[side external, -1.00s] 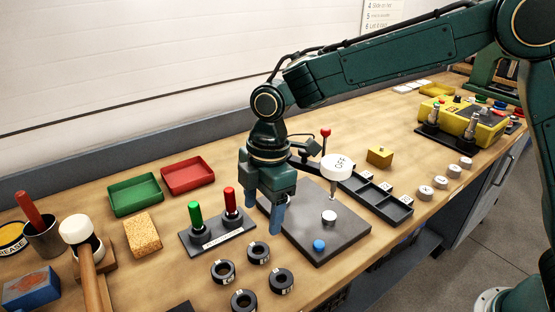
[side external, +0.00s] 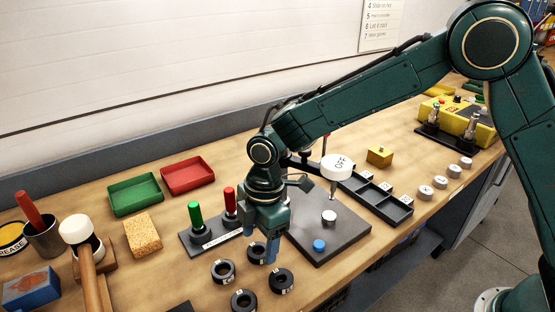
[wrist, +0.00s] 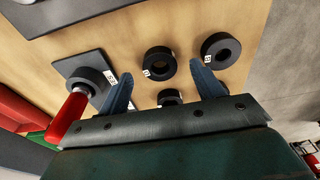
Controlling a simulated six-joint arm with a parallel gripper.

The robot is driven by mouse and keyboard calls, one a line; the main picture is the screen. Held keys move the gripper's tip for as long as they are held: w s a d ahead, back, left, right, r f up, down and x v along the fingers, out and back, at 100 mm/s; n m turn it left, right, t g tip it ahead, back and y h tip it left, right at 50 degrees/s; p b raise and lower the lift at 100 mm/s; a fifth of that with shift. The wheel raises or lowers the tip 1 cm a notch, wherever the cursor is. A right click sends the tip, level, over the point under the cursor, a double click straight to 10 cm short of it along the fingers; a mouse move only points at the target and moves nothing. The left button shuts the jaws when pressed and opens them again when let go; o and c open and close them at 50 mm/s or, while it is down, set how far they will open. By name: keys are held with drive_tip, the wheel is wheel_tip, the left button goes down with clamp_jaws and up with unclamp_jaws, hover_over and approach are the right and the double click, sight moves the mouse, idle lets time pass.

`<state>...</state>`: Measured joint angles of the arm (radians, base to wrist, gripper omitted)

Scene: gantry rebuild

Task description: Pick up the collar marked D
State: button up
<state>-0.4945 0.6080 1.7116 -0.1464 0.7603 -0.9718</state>
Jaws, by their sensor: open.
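Several black ring collars with small white tags lie flat on the bench: a back one (side external: 257,245), a left one (side external: 222,271), a right one (side external: 281,281) and a front one (side external: 243,301). I cannot read their letters surely, so I cannot tell which is D. My gripper (side external: 263,250) is open, its blue fingers pointing down at the back collar and partly hiding it. In the wrist view, one collar (wrist: 159,63) shows between the open fingertips of my gripper (wrist: 162,70), and another collar (wrist: 220,50) lies by the right fingertip. No collar is gripped.
A dark plate (side external: 213,250) with a green peg (side external: 195,214) and a red peg (side external: 230,200) stands just left of my gripper. A grey base plate (side external: 345,232) with a blue knob (side external: 319,245) lies right. A mallet (side external: 88,262) and a sponge (side external: 142,235) lie left.

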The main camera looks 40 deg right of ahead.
drive_tip(key=shift+a+f, duration=0.1)
drive_tip(key=shift+f, duration=0.85)
drive_tip(key=shift+c, duration=0.5)
drive_tip(key=c, duration=1.1)
